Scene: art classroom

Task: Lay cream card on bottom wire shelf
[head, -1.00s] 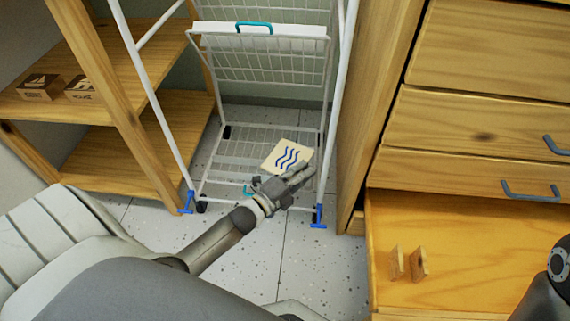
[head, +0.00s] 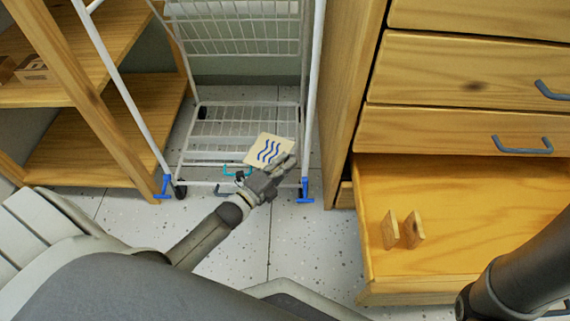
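The cream card (head: 268,149) with blue wavy lines is at the fingertips of my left gripper (head: 280,165), which looks shut on its near right edge. The card is tilted and sits over the front right part of the bottom wire shelf (head: 215,148) of the white rack. I cannot tell whether the card touches the shelf wires. The rest of the bottom shelf is bare. My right arm enters at the lower right, and its gripper is out of view.
A wooden shelf unit (head: 110,130) stands left of the rack and a wooden drawer cabinet (head: 455,80) right of it. White rack posts with blue feet (head: 304,190) flank the shelf.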

